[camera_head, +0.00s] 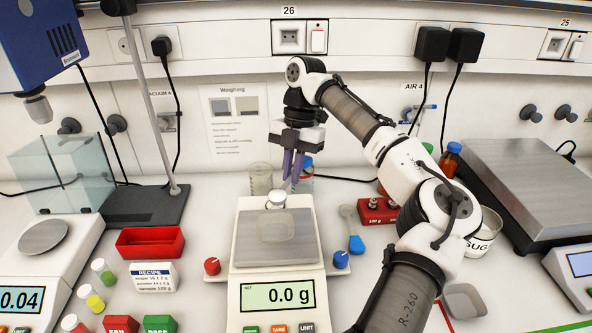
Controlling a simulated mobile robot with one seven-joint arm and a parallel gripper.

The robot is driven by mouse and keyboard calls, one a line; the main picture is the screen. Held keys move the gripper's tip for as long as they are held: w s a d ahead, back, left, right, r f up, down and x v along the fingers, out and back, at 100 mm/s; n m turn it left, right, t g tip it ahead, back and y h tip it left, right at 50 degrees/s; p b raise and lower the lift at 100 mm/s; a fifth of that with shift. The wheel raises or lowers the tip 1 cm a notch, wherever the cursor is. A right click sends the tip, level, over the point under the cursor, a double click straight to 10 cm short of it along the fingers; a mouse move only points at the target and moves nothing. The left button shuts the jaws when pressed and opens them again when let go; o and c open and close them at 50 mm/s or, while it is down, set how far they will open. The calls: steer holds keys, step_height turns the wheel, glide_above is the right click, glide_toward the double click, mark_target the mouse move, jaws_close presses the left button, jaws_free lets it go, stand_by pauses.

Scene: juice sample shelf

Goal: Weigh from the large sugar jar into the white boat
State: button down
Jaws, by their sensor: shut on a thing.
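My gripper (292,183) points down behind the balance, its purple fingers close together. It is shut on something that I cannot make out. A small white-topped item (277,198) shows at the pan's back edge. A pale spoon-like tool (350,219) lies right of the balance, near a blue piece (356,243).
A beaker (260,178) and a blue-capped bottle (306,172) stand behind the balance, close to my fingers. A red tray (150,242) is left, a grey dish (464,301) front right. A red weight block (377,212) stands beside my arm.

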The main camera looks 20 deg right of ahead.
mark_target(290, 177)
steer(key=b, duration=0.2)
steer(key=shift+s+f+t+h+b, duration=0.1)
steer(key=shift+f+t+h+b, duration=0.2)
steer(key=shift+b, duration=0.1)
steer(key=b, duration=0.3)
steer(key=shift+a+r+t+h, duration=0.1)
steer(key=shift+t+h, duration=0.3)
stand_by(0.5)
steer(key=shift+s+a+r+t+h+b, duration=0.15)
steer(key=shift+s+r+t+h+b, duration=0.05)
steer(key=shift+r+t+h+b, duration=0.15)
steer(key=shift+s+a+r+t+h+b, duration=0.15)
steer(key=shift+r+t+h+b, duration=0.05)
steer(key=shift+r+t+h, duration=0.15)
steer(key=shift+s+a+r+t+h, duration=0.1)
steer(key=shift+r+t+h, duration=0.2)
steer(key=shift+r, duration=0.15)
steer(key=shift+s+a+r+t+h, duration=0.1)
steer(key=shift+r+t+h, duration=0.1)
steer(key=shift+r+h, duration=0.15)
steer(key=shift+s+a+r+t+h+b, duration=0.5)
steer(key=shift+r+t+h+b, duration=0.2)
steer(key=shift+b, duration=0.25)
steer(key=shift+s+a+r+t+h, duration=0.1)
steer(key=shift+a+r+t+h, duration=0.05)
steer(key=shift+r+t+h, duration=0.15)
steer(key=shift+s+a+r+t+h, duration=0.1)
steer(key=shift+r+t+h, duration=0.1)
steer(key=shift+r, duration=0.15)
